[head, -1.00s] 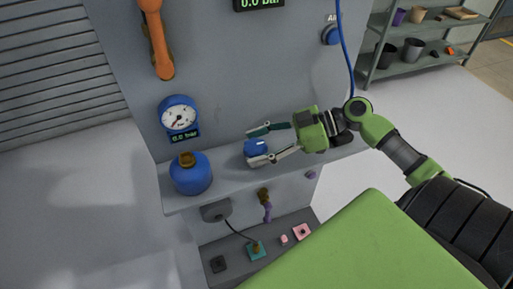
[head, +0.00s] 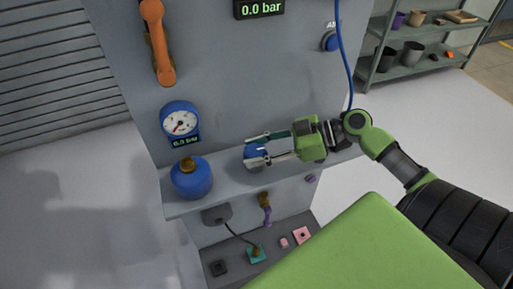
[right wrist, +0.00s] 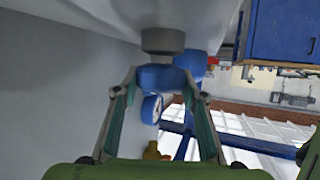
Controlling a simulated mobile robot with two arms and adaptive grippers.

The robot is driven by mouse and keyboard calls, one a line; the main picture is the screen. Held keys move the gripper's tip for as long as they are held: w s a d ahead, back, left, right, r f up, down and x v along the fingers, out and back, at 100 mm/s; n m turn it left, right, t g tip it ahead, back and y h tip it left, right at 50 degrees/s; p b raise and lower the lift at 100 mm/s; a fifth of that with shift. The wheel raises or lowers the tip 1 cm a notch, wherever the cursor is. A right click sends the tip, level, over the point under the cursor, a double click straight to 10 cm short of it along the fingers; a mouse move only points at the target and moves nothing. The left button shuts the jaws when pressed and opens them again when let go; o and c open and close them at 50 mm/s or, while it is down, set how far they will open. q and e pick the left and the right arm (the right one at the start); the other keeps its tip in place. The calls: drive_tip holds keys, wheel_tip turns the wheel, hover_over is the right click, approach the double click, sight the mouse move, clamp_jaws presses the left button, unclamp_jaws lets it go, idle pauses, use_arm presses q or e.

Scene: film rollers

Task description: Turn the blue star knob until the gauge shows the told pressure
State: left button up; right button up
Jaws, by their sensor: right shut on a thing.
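In the right wrist view the knob (right wrist: 162,77) lies between the two fingers of my right gripper (right wrist: 160,82), in front of a grey stem. The round gauge (head: 180,120) with a blue rim hangs on the panel to the left. Its small display (head: 186,141) appears to read 0.0 bar. My left gripper is not in view.
A blue bottle (head: 192,178) with a brass top stands on the ledge below the gauge. An orange handle (head: 158,45) is above the gauge. A larger display (head: 261,9) reads 0.0 bar. A blue hose (head: 346,60) hangs at the right. Small parts lie on the lower shelf (head: 227,256).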

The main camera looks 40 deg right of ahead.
drive_tip(key=m+t+h+p, duration=0.1)
drive_tip(key=m+h+p, duration=0.2)
drive_tip(key=p, duration=0.3)
drive_tip(key=m+t+h+p, duration=0.2)
drive_tip(key=m+h+p, duration=0.2)
drive_tip(key=p, duration=0.2)
drive_tip(key=m+t+h+p, duration=0.2)
drive_tip(key=m+h+p, duration=0.2)
drive_tip(key=p, duration=0.3)
drive_tip(key=shift+a+r, duration=0.25)
drive_tip(key=shift+r, duration=0.05)
drive_tip(key=shift+f+m+h+p, duration=0.2)
drive_tip(key=shift+m+h+p, duration=0.4)
drive_tip(key=shift+h+p, duration=0.25)
drive_tip(key=shift+s+f, duration=0.1)
drive_tip(key=shift+f, duration=0.1)
drive_tip(key=o, duration=1.1)
drive_tip(key=shift+o, duration=0.2)
drive_tip(key=shift+d, duration=0.1)
